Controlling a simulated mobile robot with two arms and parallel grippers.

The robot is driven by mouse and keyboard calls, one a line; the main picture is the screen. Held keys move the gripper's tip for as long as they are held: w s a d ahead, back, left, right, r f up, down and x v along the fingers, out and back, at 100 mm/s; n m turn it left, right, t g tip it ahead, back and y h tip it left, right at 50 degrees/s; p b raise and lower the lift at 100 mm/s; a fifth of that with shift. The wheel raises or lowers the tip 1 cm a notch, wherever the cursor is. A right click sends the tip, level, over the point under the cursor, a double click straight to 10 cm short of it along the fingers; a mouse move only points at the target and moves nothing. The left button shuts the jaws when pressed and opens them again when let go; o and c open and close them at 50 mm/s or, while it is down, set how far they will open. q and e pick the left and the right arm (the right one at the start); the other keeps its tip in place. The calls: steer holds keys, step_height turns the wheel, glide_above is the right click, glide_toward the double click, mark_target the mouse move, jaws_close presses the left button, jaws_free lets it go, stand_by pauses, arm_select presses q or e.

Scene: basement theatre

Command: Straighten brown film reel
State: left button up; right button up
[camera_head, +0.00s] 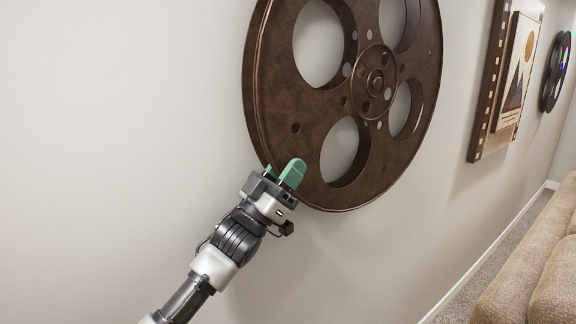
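The brown film reel (308,115) hangs on the pale wall, its upper part cut off by the top of the camera_head view. It is a large disc with round holes and a central hub (375,80). My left gripper (281,173) is at its lower-left rim. One green fingertip shows in front of the reel's face. The other shows at the rim's outer left side, partly hidden. The rim appears to lie between them, but I cannot tell whether they clamp it. My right gripper is not in view.
A framed mountain picture (515,75) with a film-strip border hangs to the right. A second, dark reel (556,72) hangs farther along the wall. A tan sofa (535,265) stands at lower right beside grey carpet (470,297). The wall left of the reel is bare.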

mark_target(272, 129)
arm_select(q)
jaws_close()
steer(key=r+p, duration=0.2)
steer(key=p, duration=0.1)
steer(key=s+a+r+g+y+p, duration=0.1)
steer(key=r+p, duration=0.2)
steer(key=p, duration=0.1)
steer(key=a+r+y+p, duration=0.1)
steer(key=r+p, duration=0.1)
steer(key=p, duration=0.1)
steer(key=shift+s+a+r+g+p, duration=0.2)
steer(key=shift+s+r+g+p, duration=0.1)
steer(key=shift+s+p, duration=0.1)
steer(key=shift+a+r+y+p, duration=0.1)
steer(key=shift+r+y+p, duration=0.1)
steer(key=shift+y+p, duration=0.25)
jaws_free()
steer(key=shift+f, duration=0.1)
